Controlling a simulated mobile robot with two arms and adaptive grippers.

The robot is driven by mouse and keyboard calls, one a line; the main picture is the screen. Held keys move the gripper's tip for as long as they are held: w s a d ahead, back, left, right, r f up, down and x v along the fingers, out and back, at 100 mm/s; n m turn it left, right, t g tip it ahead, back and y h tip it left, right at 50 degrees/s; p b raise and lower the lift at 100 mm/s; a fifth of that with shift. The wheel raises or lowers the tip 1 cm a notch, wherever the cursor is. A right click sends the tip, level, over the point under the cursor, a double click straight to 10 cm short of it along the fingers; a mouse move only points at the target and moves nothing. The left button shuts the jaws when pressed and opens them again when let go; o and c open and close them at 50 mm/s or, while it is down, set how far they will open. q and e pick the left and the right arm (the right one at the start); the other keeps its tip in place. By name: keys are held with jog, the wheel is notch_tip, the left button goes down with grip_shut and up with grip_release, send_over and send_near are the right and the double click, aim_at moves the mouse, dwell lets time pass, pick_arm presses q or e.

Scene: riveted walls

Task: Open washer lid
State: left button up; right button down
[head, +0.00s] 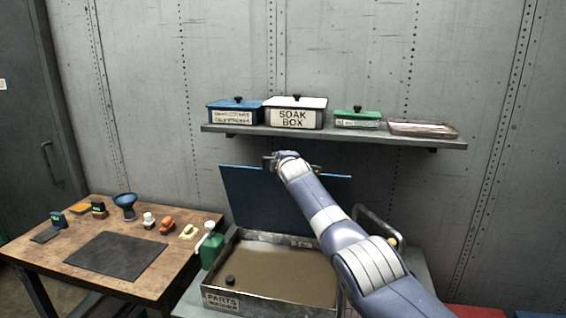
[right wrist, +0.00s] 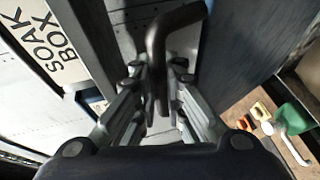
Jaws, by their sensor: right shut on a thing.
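The parts washer (head: 222,301) is a grey metal tub labelled PARTS WASHER with murky brown liquid inside, in the lower middle of the head view. Its blue lid (head: 250,200) stands raised and steep at the back of the tub, so the basin is open to view. My right arm reaches over the tub to the lid's top edge. My right gripper (head: 272,161) is shut on the lid's handle, a dark bent bar (right wrist: 157,50) between the fingers in the right wrist view. The arm hides part of the lid. My left gripper is not in view.
A wall shelf (head: 340,134) just above the lid holds a blue box, the SOAK BOX (head: 294,117), a green-lidded box and a tray. A wooden table (head: 175,255) with a dark mat and small items stands left. A green bottle (head: 211,250) stands at the tub's left edge.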

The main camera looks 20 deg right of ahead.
jog(key=shift+r, duration=0.15)
jog(key=c, duration=1.7)
grip_release()
jog(key=shift+o, duration=0.2)
jog(key=shift+s, duration=0.15)
jog(key=v, duration=1.1)
jog(key=shift+s+a, duration=0.2)
jog(key=shift+s, duration=0.15)
